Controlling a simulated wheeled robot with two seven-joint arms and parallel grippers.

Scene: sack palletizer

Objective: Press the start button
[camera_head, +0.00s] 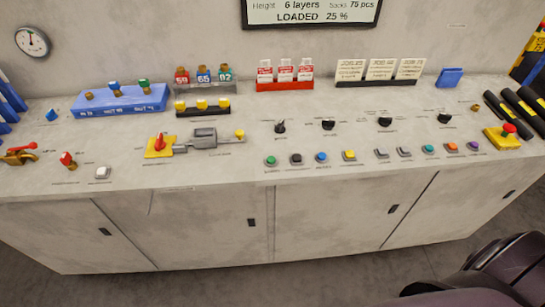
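A row of round push buttons in square bezels runs along the front of the grey console top. The green button (271,160) is at the row's left end, with a black button (296,159) and a blue button (321,157) to its right. A teal button (428,149) sits farther right in the row. The small labels are too blurred to read, so I cannot tell by text which is the start button. No gripper touches the buttons. Neither gripper's fingers show; dark rounded parts of my own right arm fill the lower right corner.
Several rotary knobs (280,127) stand behind the buttons. A red emergency stop (508,129) on a yellow box is at the right. Space above the button row looks clear.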

